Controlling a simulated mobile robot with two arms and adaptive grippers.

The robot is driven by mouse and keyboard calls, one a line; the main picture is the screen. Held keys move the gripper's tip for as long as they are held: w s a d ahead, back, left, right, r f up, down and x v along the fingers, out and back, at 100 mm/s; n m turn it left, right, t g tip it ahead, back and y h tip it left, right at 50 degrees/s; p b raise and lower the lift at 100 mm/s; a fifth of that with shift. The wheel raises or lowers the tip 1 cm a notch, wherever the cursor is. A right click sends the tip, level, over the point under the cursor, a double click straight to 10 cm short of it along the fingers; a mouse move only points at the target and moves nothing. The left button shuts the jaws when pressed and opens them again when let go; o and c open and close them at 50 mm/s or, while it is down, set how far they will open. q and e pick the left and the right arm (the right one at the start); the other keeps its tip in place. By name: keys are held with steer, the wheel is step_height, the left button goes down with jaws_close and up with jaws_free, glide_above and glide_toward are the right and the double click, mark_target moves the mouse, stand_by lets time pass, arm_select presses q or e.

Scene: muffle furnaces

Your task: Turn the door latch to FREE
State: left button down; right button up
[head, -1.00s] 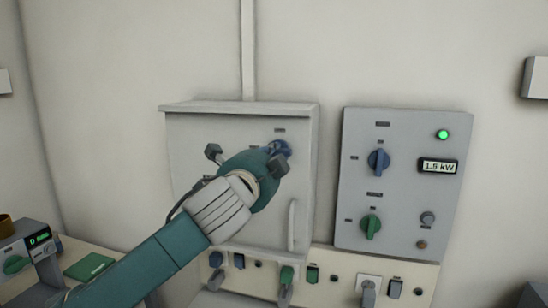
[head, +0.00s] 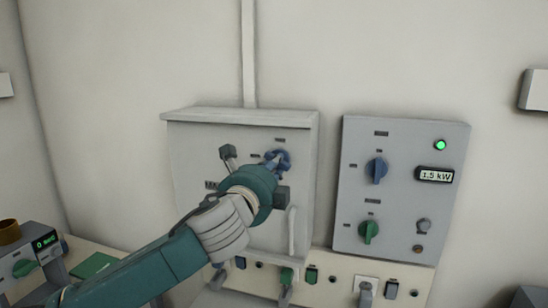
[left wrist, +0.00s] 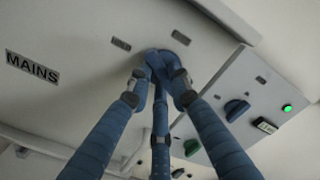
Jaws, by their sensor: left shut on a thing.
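The door latch (head: 284,158) is a blue knob at the upper right of the grey cabinet door (head: 195,160). My left gripper (head: 272,164) reaches it from the lower left. In the left wrist view, the blue fingers of the left gripper (left wrist: 159,78) are closed around the latch (left wrist: 156,55), which is mostly hidden between them. Small labels (left wrist: 121,44) sit beside and above the latch, too small to read, so I cannot tell its setting. My right gripper is not in view.
A grey control panel (head: 400,120) with a blue knob (head: 377,170), a green knob (head: 369,231) and a lit display (head: 435,174) is to the right. A door handle (head: 292,232) is below the latch. Sockets and switches line the strip beneath.

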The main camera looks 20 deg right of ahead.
arm_select(q)
steer(key=m+p, duration=0.2)
steer(key=m, duration=0.2)
steer(key=m+p, duration=0.3)
steer(key=m, duration=0.1)
steer(key=m+p, duration=0.3)
steer(key=m, duration=0.1)
steer(key=shift+w+a+r, duration=0.1)
steer(key=shift+r, duration=0.15)
stand_by(0.5)
steer(key=c, duration=1.6)
jaws_free()
steer(key=shift+o, duration=0.2)
steer(key=v, duration=1.2)
